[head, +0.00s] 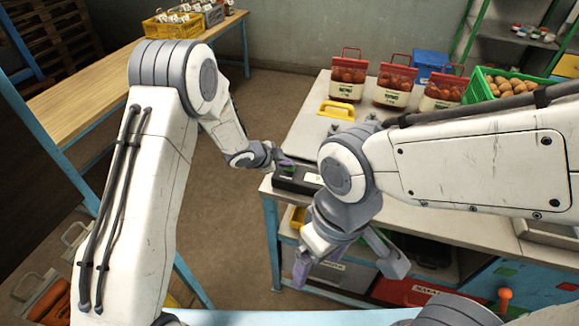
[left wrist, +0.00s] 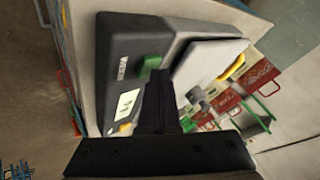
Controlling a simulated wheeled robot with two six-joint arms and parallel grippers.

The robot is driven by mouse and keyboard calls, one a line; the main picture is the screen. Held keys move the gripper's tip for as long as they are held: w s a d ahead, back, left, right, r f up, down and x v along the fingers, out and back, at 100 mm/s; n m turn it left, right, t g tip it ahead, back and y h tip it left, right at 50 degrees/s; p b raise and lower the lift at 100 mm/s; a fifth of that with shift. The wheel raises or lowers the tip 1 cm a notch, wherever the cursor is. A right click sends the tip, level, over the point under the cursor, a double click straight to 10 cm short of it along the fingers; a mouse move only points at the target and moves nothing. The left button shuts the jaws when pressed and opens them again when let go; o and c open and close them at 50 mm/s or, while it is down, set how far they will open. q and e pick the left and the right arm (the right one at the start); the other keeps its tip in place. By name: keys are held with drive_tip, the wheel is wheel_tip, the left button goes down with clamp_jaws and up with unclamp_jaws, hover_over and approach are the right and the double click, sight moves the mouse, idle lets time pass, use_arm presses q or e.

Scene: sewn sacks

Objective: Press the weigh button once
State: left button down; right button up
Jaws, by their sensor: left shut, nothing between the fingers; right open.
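The weighing scale has a dark front panel (head: 296,181) at the left corner of the white-topped bench. In the left wrist view its panel (left wrist: 125,45) fills the upper middle, with a green button (left wrist: 151,67) beside small white lettering. A pale display and a yellow button (left wrist: 125,129) are on the same panel. My left gripper (head: 284,164) is shut and empty at the panel. In the left wrist view its fingertips (left wrist: 159,75) overlap the edge of the green button; I cannot tell whether they touch it. My right gripper (head: 348,266) is open and empty, in front of the bench.
A yellow-handled thing (head: 338,109), several red sacks (head: 394,84) and a green crate (head: 500,86) of brown round things stand on the bench. A blue box (head: 430,62) is behind. A wooden table (head: 95,85) stands at the left, with open floor between.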

sight(286, 169)
use_arm(q)
drive_tip(key=shift+r+p, duration=0.55)
drive_tip(key=shift+r, duration=0.2)
wheel_tip(286, 169, up, 5)
drive_tip(key=p, duration=0.4)
drive_tip(key=shift+p, duration=0.3)
idle(0.3)
